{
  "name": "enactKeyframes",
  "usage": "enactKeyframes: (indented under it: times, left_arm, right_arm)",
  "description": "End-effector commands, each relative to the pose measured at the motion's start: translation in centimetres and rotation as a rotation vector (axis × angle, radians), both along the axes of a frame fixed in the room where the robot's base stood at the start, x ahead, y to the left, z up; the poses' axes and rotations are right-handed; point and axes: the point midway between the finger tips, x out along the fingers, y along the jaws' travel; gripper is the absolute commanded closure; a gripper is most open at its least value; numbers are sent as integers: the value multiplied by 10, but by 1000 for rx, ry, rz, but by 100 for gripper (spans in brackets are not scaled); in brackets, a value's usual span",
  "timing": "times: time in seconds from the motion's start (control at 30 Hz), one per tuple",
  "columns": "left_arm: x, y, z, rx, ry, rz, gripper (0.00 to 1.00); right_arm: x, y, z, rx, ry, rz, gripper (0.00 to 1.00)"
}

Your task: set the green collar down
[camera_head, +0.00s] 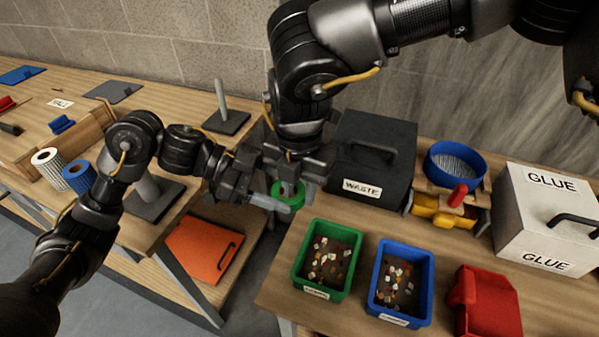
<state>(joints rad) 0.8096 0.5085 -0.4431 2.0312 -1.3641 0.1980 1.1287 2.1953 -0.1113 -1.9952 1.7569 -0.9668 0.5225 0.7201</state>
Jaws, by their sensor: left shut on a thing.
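The green collar (291,203) is a ring held in the air over the gap between the left table and the right bench. My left gripper (266,196) reaches in from the left and is shut on the collar. My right gripper (290,184) comes down from above, right over the collar. Its fingers overlap the collar and the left gripper in the picture, so I cannot tell whether they touch it or are open. The grippers hide the collar's upper part.
The bench has green (298,272) and blue (429,292) bins of mosaic pieces, a red scoop-like container (487,305), a black WASTE box (385,133), a blue sieve (457,184) and a GLUE box (521,219). Posts on plates (222,97) stand at left. An orange panel (203,250) lies lower.

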Motion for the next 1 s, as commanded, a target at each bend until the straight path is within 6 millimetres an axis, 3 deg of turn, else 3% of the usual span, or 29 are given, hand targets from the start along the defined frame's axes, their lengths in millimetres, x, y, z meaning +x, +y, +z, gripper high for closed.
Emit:
enactKeyframes:
  times: [0.37,0.6,0.63,0.8,1.0]
  left_arm:
    - [0,0,0,0,0,0,64]
    - [0,0,0,0,0,0,64]
    - [0,0,0,0,0,1,39]
    - [0,0,0,0,0,0,17]
    - [0,0,0,0,0,0,16]
  right_arm:
    - [0,0,-5,0,1,0,72]
    - [0,0,-5,-1,1,-1,100]
    - [0,0,-5,0,0,-1,100]
    - [0,0,-4,0,0,-1,100]
    - [0,0,-4,0,0,-1,100]
